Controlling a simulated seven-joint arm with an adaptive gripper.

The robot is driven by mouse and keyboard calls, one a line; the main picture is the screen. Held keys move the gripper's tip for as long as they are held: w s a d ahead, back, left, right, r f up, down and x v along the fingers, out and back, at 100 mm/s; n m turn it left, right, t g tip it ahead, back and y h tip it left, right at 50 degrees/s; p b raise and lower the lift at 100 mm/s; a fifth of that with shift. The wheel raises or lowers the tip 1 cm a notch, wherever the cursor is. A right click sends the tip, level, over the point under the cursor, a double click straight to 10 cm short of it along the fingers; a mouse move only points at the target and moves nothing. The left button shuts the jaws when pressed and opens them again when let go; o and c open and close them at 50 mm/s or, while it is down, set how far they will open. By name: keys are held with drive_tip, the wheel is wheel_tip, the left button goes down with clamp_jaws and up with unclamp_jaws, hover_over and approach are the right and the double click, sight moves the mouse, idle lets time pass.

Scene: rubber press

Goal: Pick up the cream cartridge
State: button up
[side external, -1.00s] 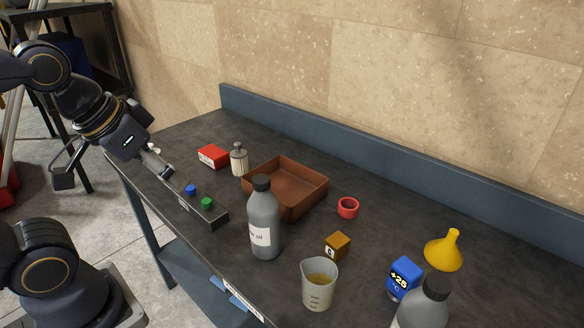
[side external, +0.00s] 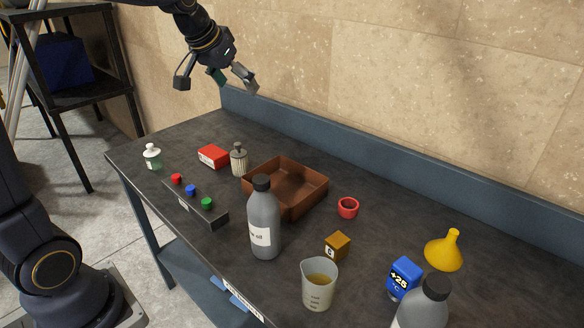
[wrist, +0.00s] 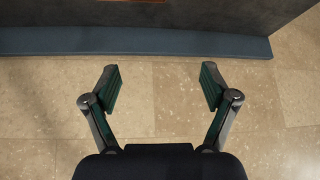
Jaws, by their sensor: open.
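A small ribbed cream-grey cylinder with a dark top (side external: 239,162) stands upright on the bench, between a red box and a brown tray; it may be the cream cartridge, though I cannot be sure. My gripper (side external: 239,83) is open and empty, high above the back edge of the bench and well apart from the cylinder. In the wrist view my gripper's two fingers (wrist: 160,86) are spread wide with nothing between them. The cylinder does not show in the wrist view.
The red box (side external: 214,156), brown tray (side external: 312,190) and button strip (side external: 214,219) surround the cylinder. A grey bottle (side external: 264,222), beaker (side external: 319,285), red ring (side external: 348,208) and yellow funnel (side external: 443,252) stand further right. A blue backsplash (side external: 300,135) edges the bench.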

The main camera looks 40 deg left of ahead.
drive_tip(key=w+a+f+n+g, duration=0.1)
drive_tip(key=w+a+f, duration=0.4)
drive_tip(key=a+f, duration=0.2)
drive_tip(key=n+g, duration=0.1)
drive_tip(key=g, duration=0.1)
approach(238, 145)
drive_tip(key=x, duration=0.9)
drive_tip(key=shift+w+a+f, duration=0.15)
drive_tip(key=shift+a+f, duration=0.05)
drive_tip(key=shift+f, duration=0.1)
drive_tip(key=x, duration=0.5)
drive_tip(key=shift+a+f, duration=0.2)
drive_tip(key=shift+f, duration=0.25)
drive_tip(key=c, duration=1.4)
